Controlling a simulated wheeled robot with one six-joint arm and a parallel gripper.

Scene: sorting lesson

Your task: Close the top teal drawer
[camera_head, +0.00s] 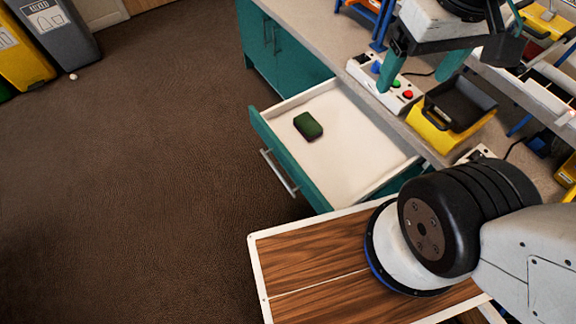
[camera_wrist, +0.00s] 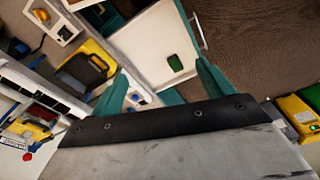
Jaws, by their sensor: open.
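The top teal drawer (camera_head: 290,160) stands pulled out from the teal cabinet in the head view. Its front carries a silver bar handle (camera_head: 279,173), and its inside is white. A dark green block (camera_head: 308,125) lies inside it, towards the left. The drawer (camera_wrist: 152,48) and the green block (camera_wrist: 175,62) also show in the wrist view. My gripper (camera_head: 416,82) is open and empty, its two teal fingers apart, above the worktop behind the drawer. The gripper (camera_wrist: 162,82) also shows in the wrist view. It appears apart from the drawer and its handle.
A yellow bin with a black top (camera_head: 452,108) and a white button box (camera_head: 385,82) stand on the worktop near my gripper. A teal cupboard (camera_head: 285,50) adjoins the drawer. Yellow (camera_head: 22,60) and grey (camera_head: 62,30) bins stand far left. The brown floor before the drawer is clear.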

